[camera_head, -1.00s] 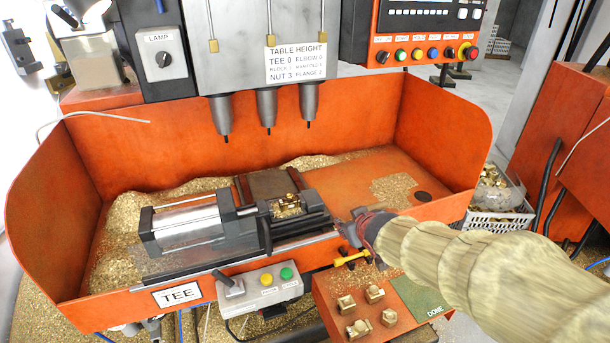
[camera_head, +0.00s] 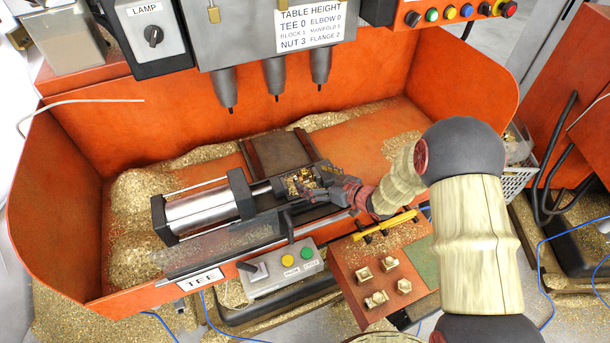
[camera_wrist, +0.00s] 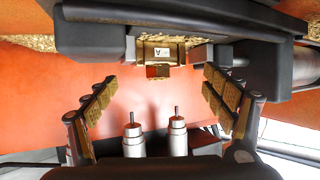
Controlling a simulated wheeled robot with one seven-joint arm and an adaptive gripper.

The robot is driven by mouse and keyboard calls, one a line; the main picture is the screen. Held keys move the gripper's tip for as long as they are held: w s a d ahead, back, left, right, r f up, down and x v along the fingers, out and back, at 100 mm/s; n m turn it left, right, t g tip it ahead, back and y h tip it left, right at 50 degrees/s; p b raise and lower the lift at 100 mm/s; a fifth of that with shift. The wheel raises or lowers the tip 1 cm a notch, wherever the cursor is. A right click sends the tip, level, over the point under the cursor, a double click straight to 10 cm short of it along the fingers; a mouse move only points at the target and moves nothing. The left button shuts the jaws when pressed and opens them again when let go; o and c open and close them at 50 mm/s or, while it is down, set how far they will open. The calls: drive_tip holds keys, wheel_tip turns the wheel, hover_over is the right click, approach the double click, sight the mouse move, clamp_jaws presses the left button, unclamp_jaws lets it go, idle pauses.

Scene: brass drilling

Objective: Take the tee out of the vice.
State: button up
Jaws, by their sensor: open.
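The brass tee (camera_head: 302,184) sits in the vice (camera_head: 240,199) between its jaws, with brass chips around it. In the wrist view the tee (camera_wrist: 159,54) shows a small label marked "A" and a lower stub, with a dark vice jaw on each side. My gripper (camera_head: 333,187) is at the right end of the vice, close beside the tee. In the wrist view my gripper (camera_wrist: 161,108) is open and empty, its padded fingers apart to the left and right below the tee. The exact gap between fingers and tee is hard to tell.
Drill spindles (camera_head: 274,76) hang above the vice. A button box (camera_head: 283,268) stands in front of the tray. An orange side table (camera_head: 350,262) holds several brass parts and a yellow bar (camera_head: 385,224). The tray's right floor is mostly clear.

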sight(307, 174)
drive_tip(key=x, duration=0.4)
drive_tip(key=shift+w+a+f, duration=0.1)
drive_tip(key=shift+w+a, duration=0.15)
drive_tip(key=shift+w, duration=0.1)
drive_tip(key=shift+c, duration=0.3)
drive_tip(key=c, duration=1.7)
drive_tip(key=shift+c, duration=0.2)
